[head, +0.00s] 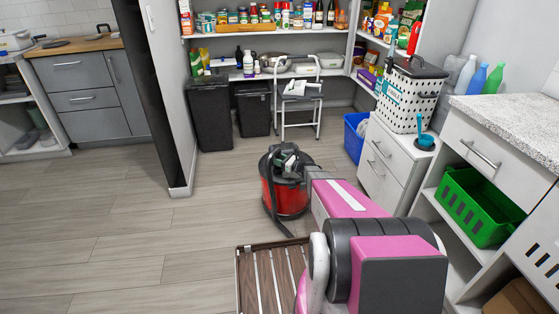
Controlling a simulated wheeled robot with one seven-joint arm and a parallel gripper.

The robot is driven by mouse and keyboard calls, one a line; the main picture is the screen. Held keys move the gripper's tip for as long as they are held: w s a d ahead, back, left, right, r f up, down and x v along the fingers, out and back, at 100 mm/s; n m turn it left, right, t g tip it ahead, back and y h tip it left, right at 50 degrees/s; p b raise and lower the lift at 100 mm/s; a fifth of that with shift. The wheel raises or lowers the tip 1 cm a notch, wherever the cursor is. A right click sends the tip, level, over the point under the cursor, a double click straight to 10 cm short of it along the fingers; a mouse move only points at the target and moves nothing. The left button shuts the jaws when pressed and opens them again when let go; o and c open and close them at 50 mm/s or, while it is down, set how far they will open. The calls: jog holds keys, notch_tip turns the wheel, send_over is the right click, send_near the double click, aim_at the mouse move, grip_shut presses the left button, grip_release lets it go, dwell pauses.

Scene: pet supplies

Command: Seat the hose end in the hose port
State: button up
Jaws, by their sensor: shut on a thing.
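A red and black canister vacuum (291,198) stands on the floor in the middle of the head view. A dark hose (269,188) runs down its left side to the floor. My gripper (289,159) is small and dark over the vacuum's top, at the far end of my pink and grey arm. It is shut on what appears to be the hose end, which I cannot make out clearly. The hose port is not distinguishable, so I cannot tell whether the hose end touches it.
A slatted wooden rack (262,285) lies on the floor in front. White drawers (384,165) and a counter with a green basket (478,207) stand at right. Black bins (210,112) and a step stool (299,110) are behind. The floor at left is clear.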

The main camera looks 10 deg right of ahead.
jog(key=shift+f, duration=1.6)
jog(key=o, duration=1)
